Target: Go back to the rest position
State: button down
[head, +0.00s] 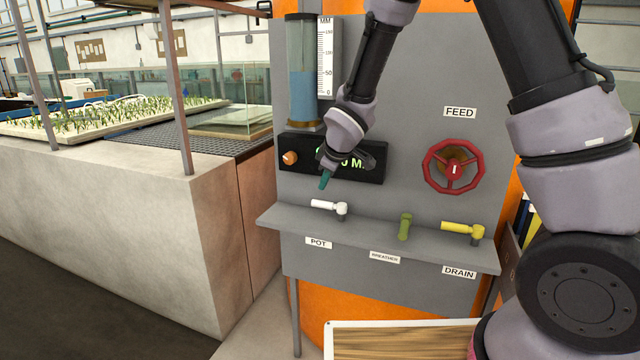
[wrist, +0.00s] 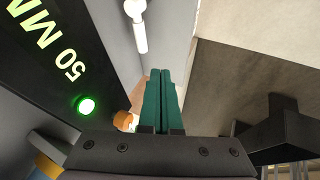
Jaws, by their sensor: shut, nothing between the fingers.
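My gripper (head: 325,180) hangs in front of the grey panel (head: 400,100), above the shelf and the white POT lever (head: 328,206). In the wrist view its two green fingers (wrist: 161,100) are closed together with nothing between them. The fingers look clear of the lever. The arm reaches in from the upper right and covers part of the panel and of the black display (head: 300,150). In the wrist view the display (wrist: 50,60) reads 50 MM beside a lit green light (wrist: 86,105).
The red FEED wheel (head: 454,167), green BREATHER handle (head: 405,226) and yellow DRAIN lever (head: 462,229) are to the right. A water-level tube (head: 301,70) stands above the display. A concrete flume wall (head: 120,220) is at left. A wood-topped surface (head: 395,342) is in front.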

jog(key=s+d+r+m+h, duration=0.1)
jog(key=s+d+r+m, duration=0.25)
jog(key=d+r, duration=0.45)
jog(key=s+d+r+m, duration=0.2)
jog(key=d+r+m, duration=0.3)
jog(key=d+r, duration=0.35)
jog(key=s+d+r+m, duration=0.4)
jog(key=s, duration=0.5)
jog(key=s+d+r+m+t, duration=0.1)
jog(key=s+d+r+m, duration=0.3)
jog(key=s, duration=0.6)
jog(key=shift+d+r+m, duration=0.15)
jog(key=shift+r+m, duration=0.05)
jog(key=shift+m, duration=0.35)
